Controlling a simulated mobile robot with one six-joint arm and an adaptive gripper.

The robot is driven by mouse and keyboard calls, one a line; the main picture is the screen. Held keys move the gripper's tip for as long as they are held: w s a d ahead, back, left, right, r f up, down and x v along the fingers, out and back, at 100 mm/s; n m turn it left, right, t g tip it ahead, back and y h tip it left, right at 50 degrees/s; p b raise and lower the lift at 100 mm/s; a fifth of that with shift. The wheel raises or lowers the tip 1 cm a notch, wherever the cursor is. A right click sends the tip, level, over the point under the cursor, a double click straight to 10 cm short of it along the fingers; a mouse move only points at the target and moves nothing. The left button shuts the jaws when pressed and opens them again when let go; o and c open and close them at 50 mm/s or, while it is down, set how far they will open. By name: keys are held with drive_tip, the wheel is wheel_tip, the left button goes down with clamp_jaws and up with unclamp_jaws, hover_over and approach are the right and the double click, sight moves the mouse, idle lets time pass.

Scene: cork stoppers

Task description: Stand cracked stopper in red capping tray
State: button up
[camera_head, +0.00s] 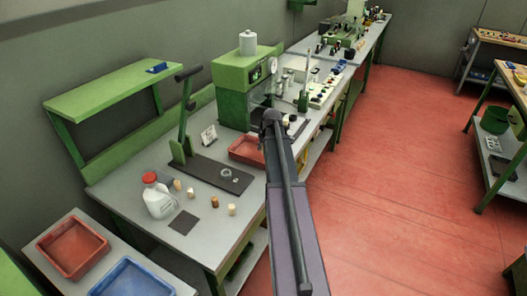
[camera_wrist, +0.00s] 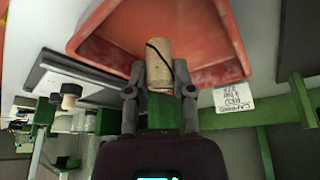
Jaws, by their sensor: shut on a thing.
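The cracked stopper (camera_wrist: 159,58) is a pale tan cork with a dark crack line curving across its side. My gripper (camera_wrist: 160,88) is shut on it in the wrist view, one finger on each side. A red tray (camera_wrist: 88,52) lies behind the stopper in that view, with the stopper's free end over its inside. I cannot tell whether the stopper touches the tray floor. In the head view the red tray (camera_head: 243,151) is on the bench, partly hidden by my arm. My gripper and the held stopper are hidden there.
A small written card (camera_wrist: 234,97) is beside the tray. Several other stoppers (camera_head: 213,208) stand near a white bottle (camera_head: 159,198) and a dark lever press base (camera_head: 212,174). A green machine (camera_head: 236,92) stands behind the tray. Another red tray (camera_head: 72,248) is at lower left.

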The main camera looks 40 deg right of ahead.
sight(263, 158)
drive_tip(key=shift+w+d, duration=0.3)
drive_tip(key=shift+w, duration=0.2)
drive_tip(key=shift+w+f+b, duration=0.1)
drive_tip(key=shift+f+b, duration=0.25)
wheel_tip(263, 158, down, 3)
drive_tip(key=b, duration=0.3)
drive_tip(key=shift+f, duration=0.1)
drive_tip(key=o, duration=0.7)
drive_tip(key=shift+r, duration=0.2)
drive_tip(key=p+v, duration=1.1)
drive_tip(key=v, duration=0.1)
